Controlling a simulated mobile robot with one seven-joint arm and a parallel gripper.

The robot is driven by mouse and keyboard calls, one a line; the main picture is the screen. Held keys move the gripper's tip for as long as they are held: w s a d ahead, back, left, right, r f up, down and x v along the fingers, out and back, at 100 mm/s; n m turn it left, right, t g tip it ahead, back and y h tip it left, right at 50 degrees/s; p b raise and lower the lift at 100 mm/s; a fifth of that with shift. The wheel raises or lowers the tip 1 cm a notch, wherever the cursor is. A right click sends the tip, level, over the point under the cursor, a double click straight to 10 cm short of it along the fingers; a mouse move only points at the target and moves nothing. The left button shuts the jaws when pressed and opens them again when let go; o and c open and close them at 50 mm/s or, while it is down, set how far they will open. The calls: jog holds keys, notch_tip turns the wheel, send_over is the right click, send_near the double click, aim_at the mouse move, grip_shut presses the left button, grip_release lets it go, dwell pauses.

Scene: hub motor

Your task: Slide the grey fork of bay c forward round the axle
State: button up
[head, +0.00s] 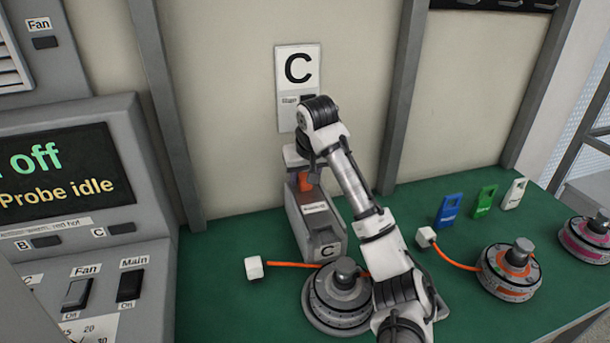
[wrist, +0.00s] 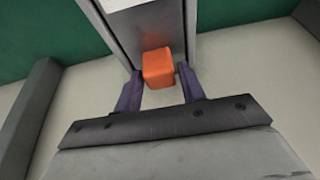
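The grey bay C unit (head: 318,228), with a "C" on its front, stands on the green bench behind a grey hub motor (head: 338,298). The motor's axle stub (head: 346,268) points up. I cannot tell the fork apart from the rest of the grey unit. An orange block (head: 305,181) is at the unit's rear end; it also shows in the wrist view (wrist: 158,68). My gripper (wrist: 158,88) is open, with one dark finger on each side of the orange block and small gaps beside it. In the head view my arm partly hides the motor.
An orange cable runs from a white plug (head: 254,268) toward the motor. Another motor with an orange ring (head: 511,270) and a pink-ringed one (head: 588,238) stand to the right. Blue (head: 450,211), green (head: 485,201) and white (head: 514,194) tags stand behind them. A console (head: 70,205) is at left.

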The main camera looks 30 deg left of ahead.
jog(key=shift+a+f, duration=0.1)
jog(key=shift+f, duration=0.15)
grip_shut()
